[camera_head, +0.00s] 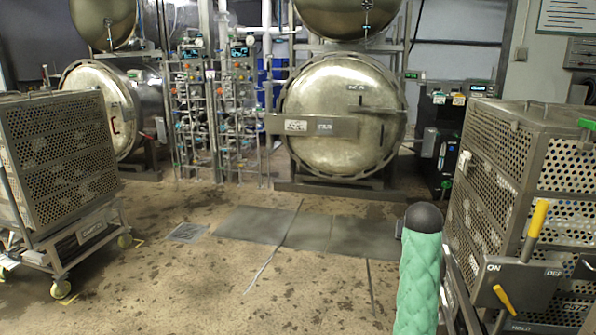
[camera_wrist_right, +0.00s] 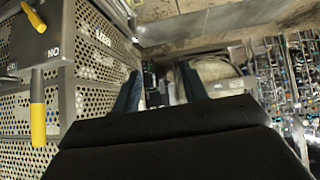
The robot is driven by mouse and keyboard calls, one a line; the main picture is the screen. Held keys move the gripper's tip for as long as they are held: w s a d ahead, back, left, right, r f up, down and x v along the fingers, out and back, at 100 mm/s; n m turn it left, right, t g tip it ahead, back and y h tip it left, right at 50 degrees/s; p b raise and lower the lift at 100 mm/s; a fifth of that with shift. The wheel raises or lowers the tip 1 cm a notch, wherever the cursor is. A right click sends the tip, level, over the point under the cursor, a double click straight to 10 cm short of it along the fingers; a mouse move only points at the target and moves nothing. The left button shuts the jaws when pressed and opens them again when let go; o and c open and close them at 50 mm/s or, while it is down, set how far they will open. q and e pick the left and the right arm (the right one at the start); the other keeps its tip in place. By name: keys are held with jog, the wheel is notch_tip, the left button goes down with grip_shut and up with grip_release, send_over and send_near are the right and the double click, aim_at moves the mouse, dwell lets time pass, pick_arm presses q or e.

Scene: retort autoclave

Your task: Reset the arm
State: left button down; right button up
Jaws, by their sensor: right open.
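My right gripper (camera_wrist_right: 160,88) shows in the right wrist view, its two dark fingers apart with nothing between them. The perforated cart stands to its left in that view, apparently without contact. In the head view a green padded part with a dark rounded end rises at the lower right, beside the right cart; it looks like a link of my own arm. The right gripper's fingers are not visible in the head view. My left gripper is in neither view.
A perforated cart (camera_head: 512,150) with a yellow-handled lever (camera_head: 537,218) stands close on the right. Another perforated cart (camera_head: 62,150) stands left. A closed round retort door (camera_head: 342,108) and piping panels (camera_head: 215,110) are at the back. The middle floor (camera_head: 200,275) is clear.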

jog(key=s+a+f+n+y, duration=0.2)
jog(key=s+a+f, duration=0.3)
jog(key=s, duration=0.3)
jog(key=s+a+f+n+y+p, duration=0.1)
jog(key=s+a+f, duration=0.3)
jog(key=s+a, duration=0.3)
jog(key=s+a+f+n+y, duration=0.2)
jog(key=s+a+f, duration=0.25)
jog(key=s, duration=0.55)
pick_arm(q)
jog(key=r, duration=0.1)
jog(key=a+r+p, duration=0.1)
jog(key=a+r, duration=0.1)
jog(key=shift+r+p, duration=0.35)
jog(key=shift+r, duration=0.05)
pick_arm(e)
jog(key=s+a+f+g, duration=0.1)
jog(key=s+f+g, duration=0.1)
jog(key=s+f, duration=0.4)
jog(key=s+a+f+g, duration=0.1)
jog(key=s+f, duration=0.4)
jog(key=s, duration=0.7)
jog(key=s+a+f+g, duration=0.1)
jog(key=s+f+g, duration=0.2)
jog(key=s+f, duration=0.3)
jog(key=s, duration=0.4)
jog(key=shift+f+n, duration=0.3)
jog(key=shift+f, duration=0.05)
jog(key=shift+s, duration=0.1)
